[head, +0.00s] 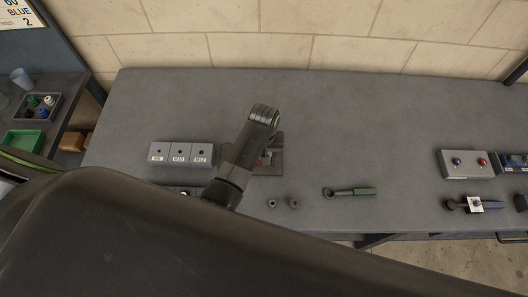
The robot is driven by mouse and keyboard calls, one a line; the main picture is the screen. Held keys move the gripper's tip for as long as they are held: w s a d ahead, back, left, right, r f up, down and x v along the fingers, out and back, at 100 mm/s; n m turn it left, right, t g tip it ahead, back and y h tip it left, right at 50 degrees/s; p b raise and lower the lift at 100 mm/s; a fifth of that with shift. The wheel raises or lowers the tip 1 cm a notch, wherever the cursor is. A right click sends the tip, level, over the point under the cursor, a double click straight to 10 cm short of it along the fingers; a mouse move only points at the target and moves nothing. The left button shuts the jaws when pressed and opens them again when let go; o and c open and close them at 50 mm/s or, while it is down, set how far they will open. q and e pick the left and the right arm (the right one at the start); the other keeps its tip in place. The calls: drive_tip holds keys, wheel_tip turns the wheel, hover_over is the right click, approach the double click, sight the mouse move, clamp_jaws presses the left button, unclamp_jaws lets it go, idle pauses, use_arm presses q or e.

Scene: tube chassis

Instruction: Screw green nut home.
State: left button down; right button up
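I cannot make out a green nut in the head view. Two small dark nuts or rings, the left one (272,203) and the right one (293,203), lie on the bench near its front edge. Neither of my gripper's fingers shows; my arm links cover the front left and centre.
A grey block with three labelled holes (180,154) stands left of the fixture. At right are a box with blue and red knobs (466,163) and a blue-handled tool (490,205). A green tray (22,142) is on the side table. The bench's back is clear.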

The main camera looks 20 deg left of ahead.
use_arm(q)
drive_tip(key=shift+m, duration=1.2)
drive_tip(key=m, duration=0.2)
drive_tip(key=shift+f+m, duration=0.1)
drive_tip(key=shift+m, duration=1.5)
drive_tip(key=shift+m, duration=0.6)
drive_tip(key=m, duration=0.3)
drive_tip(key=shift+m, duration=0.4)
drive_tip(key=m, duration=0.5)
